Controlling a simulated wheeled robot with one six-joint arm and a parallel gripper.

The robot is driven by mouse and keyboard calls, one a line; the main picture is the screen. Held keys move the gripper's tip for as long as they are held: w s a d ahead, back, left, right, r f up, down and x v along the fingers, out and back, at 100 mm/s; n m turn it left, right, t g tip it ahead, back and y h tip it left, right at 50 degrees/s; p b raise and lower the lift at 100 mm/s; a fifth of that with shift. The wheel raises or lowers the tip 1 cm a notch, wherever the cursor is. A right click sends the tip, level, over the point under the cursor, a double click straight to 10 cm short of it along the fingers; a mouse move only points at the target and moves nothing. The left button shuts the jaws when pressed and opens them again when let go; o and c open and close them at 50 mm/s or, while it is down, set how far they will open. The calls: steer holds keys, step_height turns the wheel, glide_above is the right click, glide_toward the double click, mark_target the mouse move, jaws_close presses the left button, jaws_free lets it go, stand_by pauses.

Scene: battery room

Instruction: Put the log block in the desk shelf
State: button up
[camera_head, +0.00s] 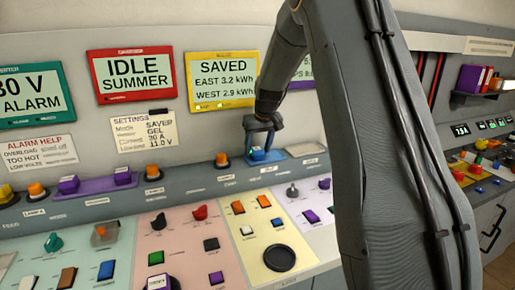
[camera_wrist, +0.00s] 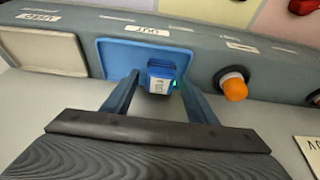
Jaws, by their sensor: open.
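A small blue block with a white label (camera_wrist: 160,78) sits at the near edge of a blue tray marked OUT (camera_wrist: 118,62); its label is too small to read. I take it for the log block, but cannot be sure. My gripper (camera_wrist: 158,95) is open, with one finger on each side of the block; whether they touch it cannot be told. In the head view my gripper (camera_head: 262,143) points down at the blue block (camera_head: 258,155) on the console ledge. A wall shelf (camera_head: 480,97) with purple and red binders is at the far right, possibly the desk shelf.
A whitish tray (camera_wrist: 40,52) marked USED lies beside the blue one. An orange button (camera_wrist: 234,88) stands close on the other side. The sloped console (camera_head: 120,235) has many knobs and buttons. Signs (camera_head: 136,75) hang behind the ledge. My arm hides part of the right side.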

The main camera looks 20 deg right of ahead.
steer(key=b+v, duration=0.3)
steer(key=v, duration=0.9)
steer(key=s+a+f+g, duration=0.1)
steer(key=s+a+f, duration=0.3)
steer(key=s, duration=0.7)
steer(key=s+a+f+g, duration=0.1)
steer(key=s+a+f, duration=0.3)
steer(key=s+f, duration=0.5)
steer(key=s+a+f+g, duration=0.1)
steer(key=s+a+f, duration=0.3)
steer(key=s, duration=0.9)
step_height(320, 180, down, 3)
steer(key=shift+a+f, duration=0.1)
steer(key=shift+a, duration=0.05)
